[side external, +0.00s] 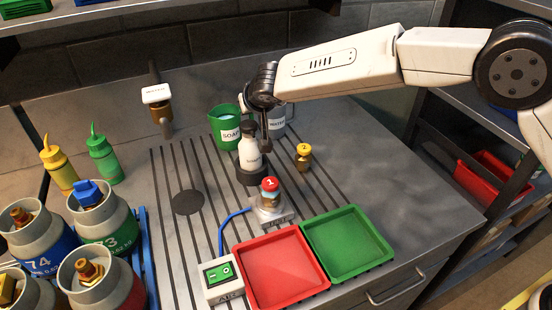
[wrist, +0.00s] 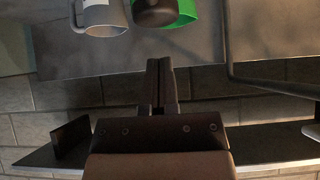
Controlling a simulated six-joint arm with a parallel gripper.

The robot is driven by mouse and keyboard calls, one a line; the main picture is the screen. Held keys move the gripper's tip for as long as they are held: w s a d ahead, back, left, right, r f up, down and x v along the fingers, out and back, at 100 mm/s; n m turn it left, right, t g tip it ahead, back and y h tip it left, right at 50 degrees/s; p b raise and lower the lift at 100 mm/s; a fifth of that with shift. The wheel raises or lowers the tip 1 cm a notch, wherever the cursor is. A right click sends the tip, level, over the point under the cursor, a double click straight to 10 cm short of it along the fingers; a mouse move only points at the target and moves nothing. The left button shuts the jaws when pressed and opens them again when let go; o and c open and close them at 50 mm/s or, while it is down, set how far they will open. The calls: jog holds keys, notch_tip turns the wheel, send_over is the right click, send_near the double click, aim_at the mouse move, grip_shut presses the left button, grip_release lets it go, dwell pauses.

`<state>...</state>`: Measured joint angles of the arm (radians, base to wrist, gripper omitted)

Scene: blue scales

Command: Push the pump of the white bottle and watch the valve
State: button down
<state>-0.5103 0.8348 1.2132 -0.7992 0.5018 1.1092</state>
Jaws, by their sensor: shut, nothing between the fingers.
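The white bottle (side external: 249,155) with a black pump top (side external: 249,129) stands upright in a dark round base on the grooved bench. My gripper (side external: 267,146) points down close beside the bottle's right side; I cannot tell whether it touches. Its fingers are together and empty, also in the wrist view (wrist: 160,70). There, a dark round top (wrist: 155,12), probably the pump, shows at the upper edge. A valve with a red cap marked 1 (side external: 270,186) sits on a small stand in front of the bottle. No bubbles can be made out on it.
A green soap cup (side external: 226,130) and a grey water cup (side external: 277,122) stand behind. A yellow-capped valve marked 2 (side external: 303,155) is to the right. Red (side external: 281,268) and green (side external: 347,244) trays and an air box (side external: 221,279) are in front. Gas cylinders crowd the left.

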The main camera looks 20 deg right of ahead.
jog(key=v, duration=0.8)
jog(key=shift+r, duration=0.35)
jog(key=shift+s, duration=0.1)
